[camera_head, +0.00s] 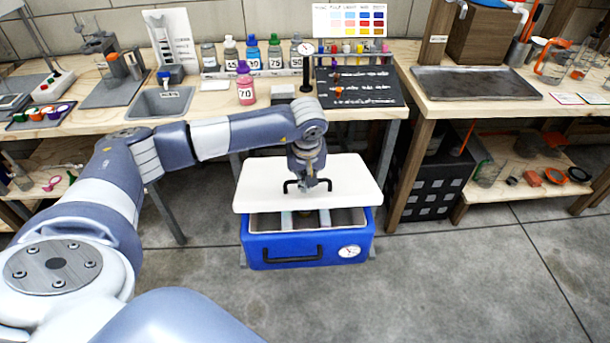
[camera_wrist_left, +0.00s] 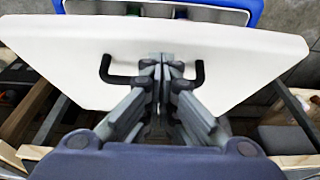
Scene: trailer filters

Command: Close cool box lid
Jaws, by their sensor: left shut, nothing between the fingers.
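The cool box (camera_head: 310,248) is blue with a black front handle and stands on the floor below the bench. Its white lid (camera_head: 262,185) lies over the rear part, set back or raised, so the front of the inside shows. The lid's black handle (camera_head: 290,186) is on top. My left gripper (camera_head: 307,184) points down at this handle. In the left wrist view the shut fingertips (camera_wrist_left: 165,65) are at the middle of the handle (camera_wrist_left: 110,76), with nothing seen held; they hide its middle. The lid (camera_wrist_left: 75,60) and blue box rim (camera_wrist_left: 240,8) also show there. My right gripper is not in view.
A wooden bench (camera_head: 220,105) with bottles, a sink and a dark board stands behind the box. A black crate (camera_head: 435,185) and a second bench (camera_head: 520,100) are at the right. The concrete floor in front of the box is clear.

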